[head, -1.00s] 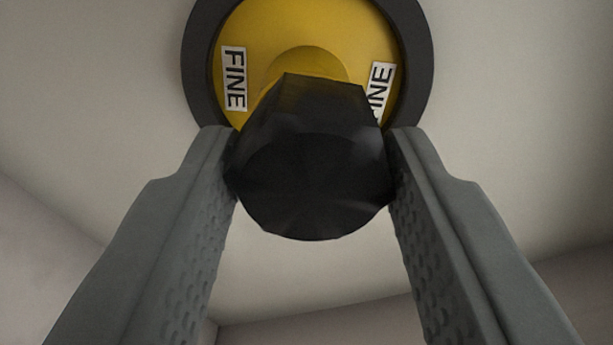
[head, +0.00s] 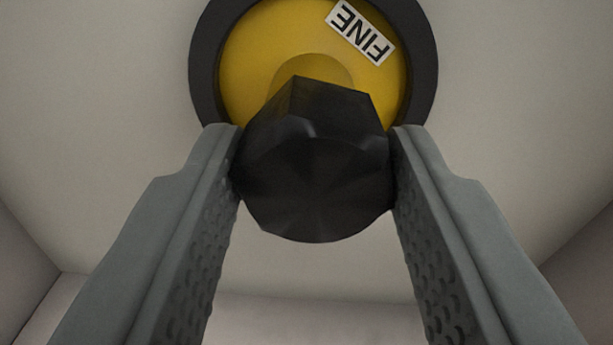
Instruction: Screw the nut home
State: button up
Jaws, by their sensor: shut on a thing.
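A black faceted nut (head: 316,180) is between the two grey fingers of my gripper (head: 315,165), which is shut on it. Both fingertips touch its sides. Behind the nut is a yellow disc (head: 245,70) with a black outer ring (head: 205,75). A round yellow hub (head: 325,68) shows at the disc's middle, just above the nut. One white label reading FINE (head: 359,32) is at the upper right of the disc, tilted. The nut hides the lower middle of the disc, and I cannot see how close the nut sits to it.
A plain pale wall (head: 520,90) surrounds the disc. Darker surfaces show at the lower left and lower right corners. The space around my fingers looks clear.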

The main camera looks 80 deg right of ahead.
jog(key=m, duration=0.6)
jog(key=shift+s+r, duration=0.1)
jog(key=shift+r, duration=0.05)
jog(key=o, duration=1.1)
jog(key=shift+s, duration=0.1)
jog(key=shift+c, duration=1)
